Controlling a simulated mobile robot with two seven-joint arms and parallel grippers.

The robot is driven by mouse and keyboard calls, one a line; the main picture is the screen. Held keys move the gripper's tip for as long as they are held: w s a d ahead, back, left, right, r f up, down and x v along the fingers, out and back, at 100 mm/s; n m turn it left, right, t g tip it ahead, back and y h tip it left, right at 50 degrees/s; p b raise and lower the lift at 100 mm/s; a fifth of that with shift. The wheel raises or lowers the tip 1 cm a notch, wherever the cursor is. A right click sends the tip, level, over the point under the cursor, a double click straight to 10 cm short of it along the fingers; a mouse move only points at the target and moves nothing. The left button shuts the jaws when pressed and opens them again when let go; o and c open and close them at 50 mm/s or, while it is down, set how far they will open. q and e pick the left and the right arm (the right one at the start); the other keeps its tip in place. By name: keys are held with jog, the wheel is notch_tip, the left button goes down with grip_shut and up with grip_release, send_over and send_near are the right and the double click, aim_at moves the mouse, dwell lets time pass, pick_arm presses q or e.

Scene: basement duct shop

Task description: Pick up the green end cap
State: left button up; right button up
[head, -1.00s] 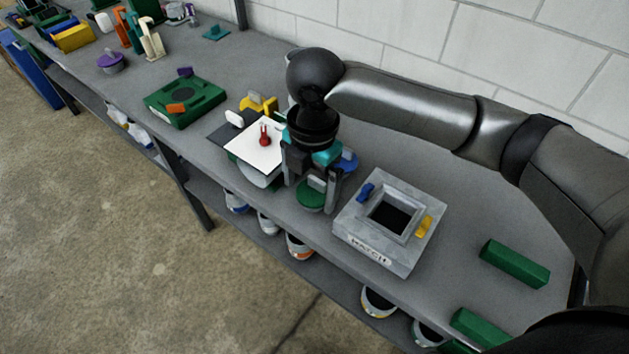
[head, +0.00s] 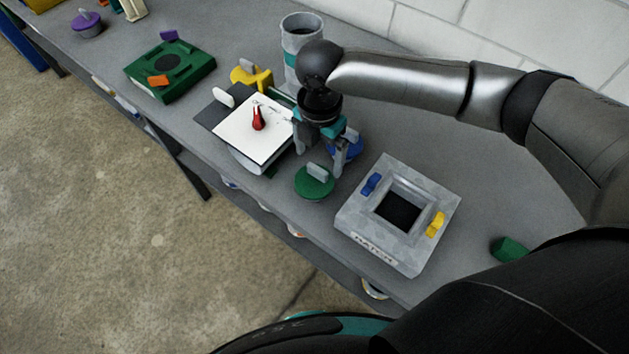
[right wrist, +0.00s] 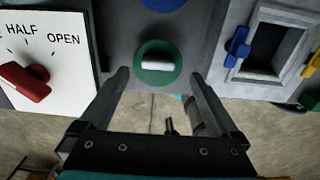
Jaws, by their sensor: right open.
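The green end cap (head: 314,184) is a round green disc with a pale grey upright grip tab. It lies on the grey bench near the front edge, left of the grey hatch box. My right gripper (head: 322,155) is open and empty, just behind and above the cap in the head view. In the right wrist view the cap (right wrist: 158,72) shows beyond and between the two spread fingertips (right wrist: 158,80), apart from both. A blue disc (head: 346,148) sits behind the cap, partly hidden by my gripper. My left gripper is not in view.
The grey hatch box (head: 398,240) with blue and yellow tabs stands right of the cap. A white dial plate (head: 252,141) with a red pointer stands left. A grey cylinder (head: 302,32) stands behind my wrist. A green fixture (head: 170,72) is further left.

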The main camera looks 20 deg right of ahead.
aim_at(319, 167)
jog(key=shift+f, duration=0.75)
jog(key=f, duration=0.3)
jog(key=shift+w+d+f, duration=0.1)
jog(key=shift+w+f, duration=0.1)
jog(key=shift+f, duration=0.25)
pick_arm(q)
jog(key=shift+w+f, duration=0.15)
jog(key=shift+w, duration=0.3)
pick_arm(e)
jog(key=shift+c, duration=0.3)
jog(key=c, duration=1.4)
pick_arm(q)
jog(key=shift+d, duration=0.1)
pick_arm(e)
jog(key=shift+c, duration=0.3)
jog(key=shift+r, duration=0.1)
